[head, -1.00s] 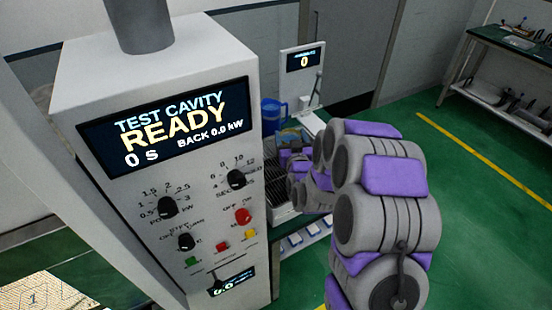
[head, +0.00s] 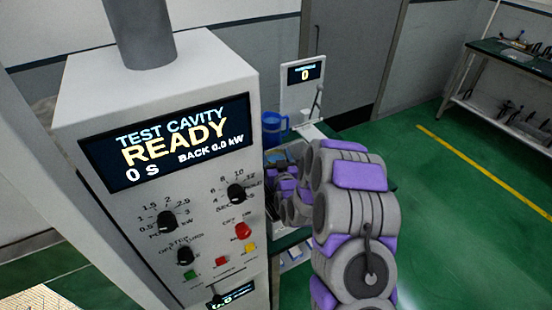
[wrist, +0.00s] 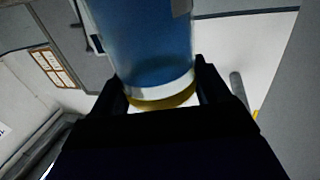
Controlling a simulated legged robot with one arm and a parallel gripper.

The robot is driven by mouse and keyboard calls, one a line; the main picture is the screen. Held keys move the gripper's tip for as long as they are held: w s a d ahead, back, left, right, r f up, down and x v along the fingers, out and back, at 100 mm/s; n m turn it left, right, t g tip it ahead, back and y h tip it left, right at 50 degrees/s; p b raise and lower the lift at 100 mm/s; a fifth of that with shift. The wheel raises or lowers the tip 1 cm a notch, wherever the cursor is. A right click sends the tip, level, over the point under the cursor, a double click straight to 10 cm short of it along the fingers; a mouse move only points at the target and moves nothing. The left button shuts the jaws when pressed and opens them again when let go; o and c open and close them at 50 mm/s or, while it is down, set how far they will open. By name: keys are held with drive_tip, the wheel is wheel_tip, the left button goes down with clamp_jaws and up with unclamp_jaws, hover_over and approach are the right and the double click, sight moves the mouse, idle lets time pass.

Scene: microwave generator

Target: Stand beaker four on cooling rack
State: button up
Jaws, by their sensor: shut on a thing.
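In the wrist view a blue, translucent beaker (wrist: 148,45) with a white band and a yellow ring at its lower end stands between the fingers of my gripper (wrist: 162,80). The gripper is shut on it, one finger on each side. The beaker's top is out of the picture and I cannot read a number on it. The cooling rack cannot be made out now; my arm and the cabinet cover that part of the bench.
The white test cavity cabinet (head: 190,100), its screen showing READY, fills the left and blocks the bench behind it. A blue jug (head: 274,126) and a small display reading 0 (head: 305,73) stand beyond. Green floor (head: 440,220) is open at the right.

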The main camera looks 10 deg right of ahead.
drive_tip(key=shift+d, duration=0.1)
drive_tip(key=o, duration=1.8)
drive_tip(key=shift+s, duration=0.15)
drive_tip(key=s+p, duration=0.3)
drive_tip(key=s, duration=0.3)
drive_tip(key=shift+r, duration=0.2)
drive_tip(key=shift+p, duration=0.55)
drive_tip(key=p, duration=0.3)
drive_tip(key=shift+s, duration=0.4)
